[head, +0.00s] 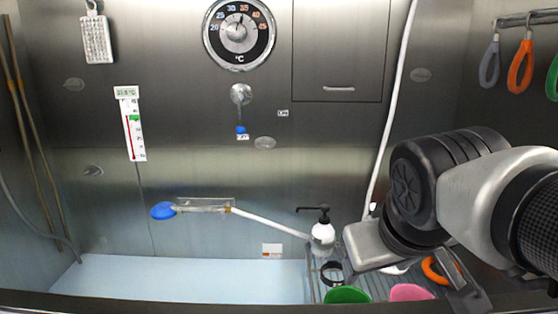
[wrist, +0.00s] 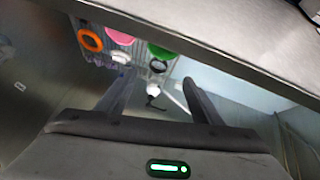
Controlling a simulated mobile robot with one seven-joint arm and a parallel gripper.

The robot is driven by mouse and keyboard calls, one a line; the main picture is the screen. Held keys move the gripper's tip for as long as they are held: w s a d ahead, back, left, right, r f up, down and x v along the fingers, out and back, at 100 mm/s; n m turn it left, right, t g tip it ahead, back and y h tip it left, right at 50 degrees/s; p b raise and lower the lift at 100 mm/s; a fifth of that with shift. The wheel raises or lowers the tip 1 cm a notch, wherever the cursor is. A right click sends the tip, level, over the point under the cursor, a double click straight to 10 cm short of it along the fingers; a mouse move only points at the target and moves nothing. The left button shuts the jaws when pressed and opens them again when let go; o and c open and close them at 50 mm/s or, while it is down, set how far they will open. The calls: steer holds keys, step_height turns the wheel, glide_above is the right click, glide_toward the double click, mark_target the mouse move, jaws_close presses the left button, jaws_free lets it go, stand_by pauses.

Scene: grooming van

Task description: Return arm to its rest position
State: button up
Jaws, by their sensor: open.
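My gripper (wrist: 158,80) is open, and its two dark fingers stand apart in the wrist view with nothing held between them. In the head view my arm comes in from the right, and its hand hangs over the wire rack (head: 378,284) at the lower right. The white pump bottle (wrist: 153,88) shows beyond and between the fingers in the wrist view. A black ring (wrist: 158,66) lies near it. The fingers appear apart from both.
A green dish (head: 347,296), a pink dish (head: 411,292) and an orange ring (head: 441,270) are on the rack below my arm. A blue-headed sprayer (head: 163,211) is at the wall. Coloured loops (head: 521,66) hang upper right. The pale tub floor (head: 180,279) is clear.

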steer(key=s+f+m+g+y, duration=0.1)
steer(key=s+f+m, duration=0.1)
steer(key=s+f, duration=0.4)
step_height(320, 180, up, 22)
steer(key=a+p, duration=0.1)
steer(key=p, duration=2)
steer(key=shift+w, duration=0.3)
steer(key=shift+f, duration=0.1)
